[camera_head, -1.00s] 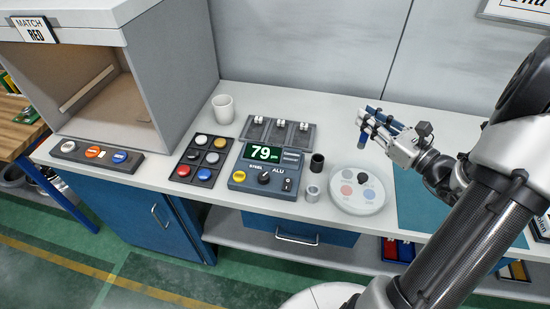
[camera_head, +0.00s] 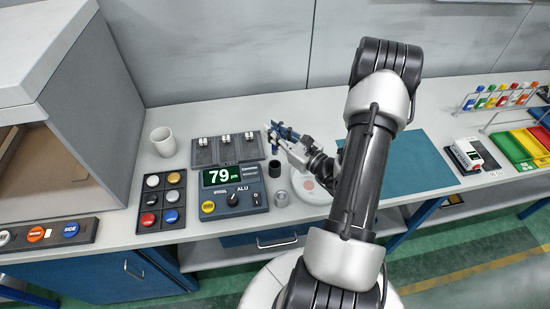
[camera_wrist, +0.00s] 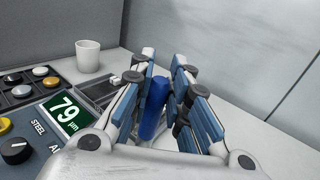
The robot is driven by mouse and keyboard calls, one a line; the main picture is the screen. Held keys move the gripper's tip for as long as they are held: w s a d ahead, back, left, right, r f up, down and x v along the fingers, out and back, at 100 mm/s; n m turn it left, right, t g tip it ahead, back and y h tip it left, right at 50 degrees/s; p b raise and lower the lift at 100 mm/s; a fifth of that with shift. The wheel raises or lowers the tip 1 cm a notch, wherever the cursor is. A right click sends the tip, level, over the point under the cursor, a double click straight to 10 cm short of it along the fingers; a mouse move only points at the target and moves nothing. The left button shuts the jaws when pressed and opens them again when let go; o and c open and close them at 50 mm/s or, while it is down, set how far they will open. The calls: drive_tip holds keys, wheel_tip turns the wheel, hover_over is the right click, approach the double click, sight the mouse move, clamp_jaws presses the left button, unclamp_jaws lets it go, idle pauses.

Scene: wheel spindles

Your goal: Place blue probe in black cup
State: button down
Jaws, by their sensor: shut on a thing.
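My gripper (camera_head: 278,134) is shut on the blue probe (camera_wrist: 154,108), a blue cylinder held nearly upright between the blue-padded fingers in the wrist view. In the head view the probe is a small blue shape at the fingertips, mostly hidden by the fingers. The black cup (camera_head: 274,168) stands on the bench just right of the gauge box, below and slightly left of the gripper in the picture. The probe appears above the bench, apart from the cup. The cup is not visible in the wrist view.
The gauge box (camera_head: 233,189) reads 79, left of the cup. A small grey cup (camera_head: 281,198) stands in front, a round white plate (camera_head: 308,190) to the right. A tray (camera_head: 227,150) with metal pieces lies behind. A white mug (camera_head: 163,141) stands farther left.

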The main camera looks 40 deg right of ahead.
sight(276, 154)
wheel_tip(276, 154, down, 11)
drive_tip(key=shift+r+b, duration=0.2)
drive_tip(key=shift+b, duration=0.7)
drive_tip(key=shift+f, duration=0.2)
drive_tip(key=c, duration=1.5)
unclamp_jaws()
drive_tip(key=shift+c, duration=0.2)
drive_tip(key=shift+r, duration=0.1)
drive_tip(key=shift+s+r, duration=0.1)
drive_tip(key=shift+r, duration=0.1)
drive_tip(key=s, duration=1.1)
drive_tip(key=shift+s+d+f+p, duration=0.1)
drive_tip(key=shift+s+d+p, duration=0.2)
drive_tip(key=shift+s, duration=0.1)
